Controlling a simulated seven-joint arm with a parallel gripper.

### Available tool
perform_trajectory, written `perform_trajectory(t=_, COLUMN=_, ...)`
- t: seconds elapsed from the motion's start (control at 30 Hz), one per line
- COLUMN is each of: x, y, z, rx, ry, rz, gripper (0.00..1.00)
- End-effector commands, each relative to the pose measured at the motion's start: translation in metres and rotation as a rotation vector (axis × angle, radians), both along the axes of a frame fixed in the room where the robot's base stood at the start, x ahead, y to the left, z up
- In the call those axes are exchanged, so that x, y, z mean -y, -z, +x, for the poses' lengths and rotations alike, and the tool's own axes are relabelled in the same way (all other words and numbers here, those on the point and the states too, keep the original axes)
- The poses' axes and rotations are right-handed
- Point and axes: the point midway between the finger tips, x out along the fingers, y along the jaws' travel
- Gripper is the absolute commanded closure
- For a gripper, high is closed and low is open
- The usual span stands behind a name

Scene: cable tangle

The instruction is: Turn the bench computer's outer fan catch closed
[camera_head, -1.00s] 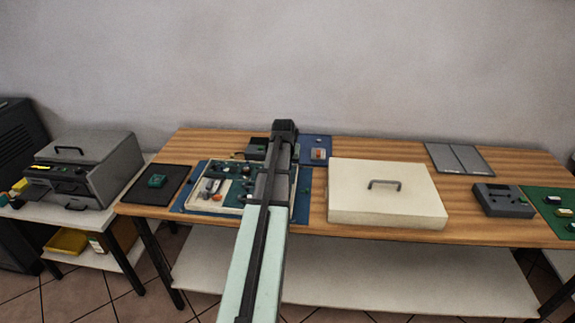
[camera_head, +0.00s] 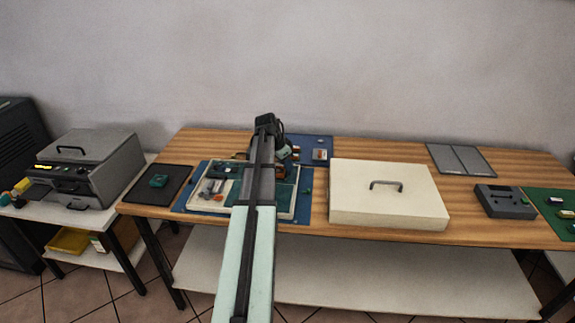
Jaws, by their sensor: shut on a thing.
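The open bench computer (camera_head: 228,172) is a shallow pale tray with a teal board and small parts, on a blue mat (camera_head: 196,180) at the left of the wooden table. My arm crosses over it and hides its middle. My gripper (camera_head: 290,160) is down over the back right part of the computer, mostly hidden by my own wrist. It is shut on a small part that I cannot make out. The outer fan catch cannot be picked out at this size, so its angle cannot be told.
A cream lid with a dark handle (camera_head: 385,210) lies to the right. A black tray with a green part (camera_head: 140,187) is at the left. A blue mat with a small part (camera_head: 318,142) lies behind. Grey panels (camera_head: 461,158) and a grey device (camera_head: 503,202) are farther right.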

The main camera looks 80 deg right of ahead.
Motion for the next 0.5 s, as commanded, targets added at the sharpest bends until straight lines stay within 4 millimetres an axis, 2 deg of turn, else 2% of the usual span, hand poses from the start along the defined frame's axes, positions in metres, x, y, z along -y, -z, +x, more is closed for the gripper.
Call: perform_trajectory(t=0.5, x=0.0059, y=0.0003, z=0.0022, rx=0.001, ry=0.459, rz=0.000, gripper=1.00)
